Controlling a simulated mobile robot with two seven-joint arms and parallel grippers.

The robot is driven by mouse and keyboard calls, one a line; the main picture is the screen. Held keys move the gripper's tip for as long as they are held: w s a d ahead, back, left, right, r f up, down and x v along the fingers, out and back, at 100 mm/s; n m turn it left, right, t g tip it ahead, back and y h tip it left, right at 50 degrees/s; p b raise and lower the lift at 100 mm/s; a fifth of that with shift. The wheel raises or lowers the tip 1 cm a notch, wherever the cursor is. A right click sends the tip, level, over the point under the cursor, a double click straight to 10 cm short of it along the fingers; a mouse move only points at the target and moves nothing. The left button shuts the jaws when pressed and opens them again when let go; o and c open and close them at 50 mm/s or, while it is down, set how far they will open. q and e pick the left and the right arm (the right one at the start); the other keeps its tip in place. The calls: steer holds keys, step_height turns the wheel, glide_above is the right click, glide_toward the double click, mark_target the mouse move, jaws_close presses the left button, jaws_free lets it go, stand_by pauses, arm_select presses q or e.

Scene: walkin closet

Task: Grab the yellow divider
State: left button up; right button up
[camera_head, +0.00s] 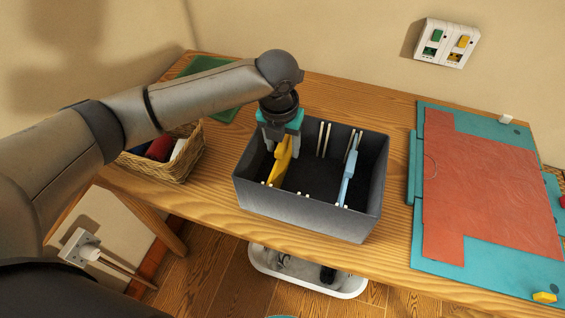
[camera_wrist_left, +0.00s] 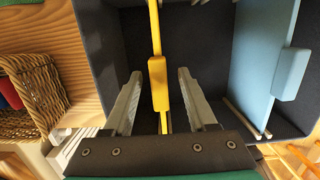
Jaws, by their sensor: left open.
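The yellow divider (camera_head: 281,160) stands upright in the left part of a dark grey box (camera_head: 300,211) on the wooden table. My left gripper (camera_head: 282,146) reaches down into the box from above, over the divider. In the left wrist view the gripper (camera_wrist_left: 157,98) is open, with one finger on each side of the yellow divider (camera_wrist_left: 158,82) and a gap on both sides. A light blue divider (camera_head: 348,172) stands farther right in the same box; it also shows in the left wrist view (camera_wrist_left: 262,62). My right gripper is not in view.
A wicker basket (camera_head: 178,171) with rolled items stands left of the box. A teal board with a red sheet (camera_head: 490,190) lies to the right. White pegs (camera_head: 325,140) line the box walls. A white tray (camera_head: 300,277) sits below the table.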

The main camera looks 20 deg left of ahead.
mark_target(283, 162)
arm_select(q)
steer(key=f, duration=0.2)
steer(key=shift+w+f, duration=0.2)
steer(key=shift+f, duration=0.15)
jaws_close()
steer(key=shift+r, duration=0.1)
